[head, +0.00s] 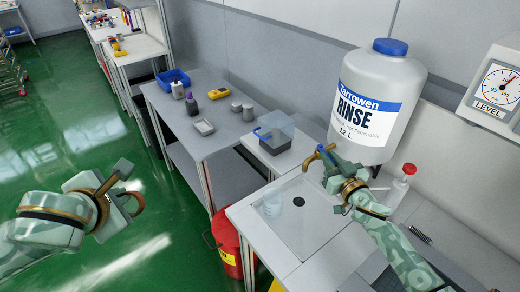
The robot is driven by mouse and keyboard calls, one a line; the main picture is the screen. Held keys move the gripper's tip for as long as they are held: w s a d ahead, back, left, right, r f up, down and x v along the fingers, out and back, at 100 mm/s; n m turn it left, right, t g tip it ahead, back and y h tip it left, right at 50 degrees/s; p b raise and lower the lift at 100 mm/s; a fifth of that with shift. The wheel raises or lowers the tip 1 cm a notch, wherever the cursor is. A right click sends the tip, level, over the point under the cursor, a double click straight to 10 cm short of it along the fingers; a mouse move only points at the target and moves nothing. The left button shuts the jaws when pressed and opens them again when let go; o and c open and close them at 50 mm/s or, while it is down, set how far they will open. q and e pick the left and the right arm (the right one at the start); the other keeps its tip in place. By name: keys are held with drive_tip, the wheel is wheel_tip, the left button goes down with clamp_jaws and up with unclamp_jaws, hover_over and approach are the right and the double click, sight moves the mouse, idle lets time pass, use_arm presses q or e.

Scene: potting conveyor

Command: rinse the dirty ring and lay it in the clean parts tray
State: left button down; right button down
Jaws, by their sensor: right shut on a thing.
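A reddish-brown ring (140,203) shows as an arc around one finger of my left gripper (127,184), over the floor at the left. Its rest is hidden, and I cannot tell whether the fingers pinch it. A small grey tray (203,127) lies on the grey bench; no label shows which tray is for clean parts.
A red bucket (226,245) stands below. A red-topped bottle (400,184) is beside my right arm. Green floor is free at left.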

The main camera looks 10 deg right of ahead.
drive_tip(key=shift+d+y, duration=0.1)
drive_tip(key=shift+y, duration=0.2)
drive_tip(key=c, duration=1.4)
unclamp_jaws()
drive_tip(key=s+d+p, duration=0.1)
drive_tip(key=s+d, duration=0.1)
drive_tip(key=s, duration=0.9)
drive_tip(key=shift+s, duration=0.35)
drive_tip(key=shift+f, duration=0.1)
